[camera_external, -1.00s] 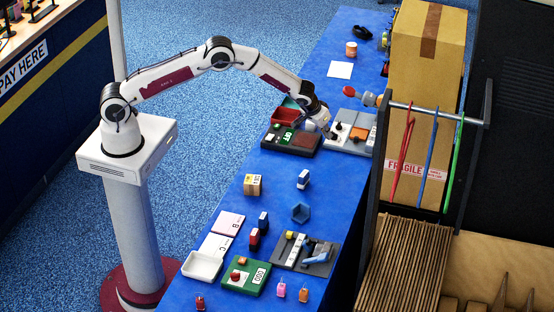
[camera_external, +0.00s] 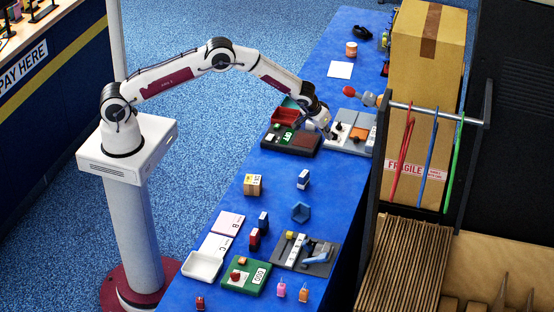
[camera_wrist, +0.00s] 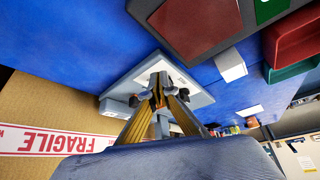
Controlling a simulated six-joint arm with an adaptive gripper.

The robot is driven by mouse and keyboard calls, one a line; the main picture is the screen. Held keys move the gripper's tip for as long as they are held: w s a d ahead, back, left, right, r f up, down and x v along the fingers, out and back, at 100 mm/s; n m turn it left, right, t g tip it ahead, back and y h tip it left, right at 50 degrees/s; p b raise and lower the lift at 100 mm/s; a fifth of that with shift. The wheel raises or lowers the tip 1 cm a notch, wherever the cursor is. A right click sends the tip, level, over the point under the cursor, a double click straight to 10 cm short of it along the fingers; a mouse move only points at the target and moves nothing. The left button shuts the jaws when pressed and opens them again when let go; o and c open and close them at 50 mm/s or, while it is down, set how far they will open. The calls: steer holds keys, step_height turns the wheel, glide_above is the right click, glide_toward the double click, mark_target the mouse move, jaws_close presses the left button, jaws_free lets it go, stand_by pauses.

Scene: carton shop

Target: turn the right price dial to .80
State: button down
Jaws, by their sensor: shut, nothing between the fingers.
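My gripper (camera_external: 331,134) is shut, with its fingers pointing down at the left side of a grey panel (camera_external: 346,147) on the blue counter. The panel also shows in the wrist view (camera_wrist: 196,99), under the yellow-and-dark fingers (camera_wrist: 159,98). Small dark knob-like parts show on both sides of the fingertips there. I cannot tell which of them is the right price dial, and the fingers hide part of the panel. No .80 marking is legible. Whether the fingertips touch a dial cannot be told.
A dark device with a green display and a brown plate (camera_external: 304,140) stands left of the panel, by a red tray (camera_external: 284,117). A tall carton (camera_external: 424,75) stands to the right behind a rail.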

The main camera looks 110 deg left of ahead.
steer(key=shift+w+a, duration=0.2)
steer(key=shift+a, duration=0.25)
stand_by(1.1)
steer(key=shift+s+a, duration=0.15)
steer(key=shift+s, duration=0.1)
stand_by(0.6)
steer(key=shift+s+d, duration=0.2)
steer(key=shift+d, duration=0.15)
stand_by(0.5)
steer(key=shift+r, duration=0.1)
steer(key=shift+r, duration=2.95)
steer(key=shift+w+d+r, duration=0.2)
steer(key=shift+d+r, duration=0.15)
steer(key=shift+r, duration=0.15)
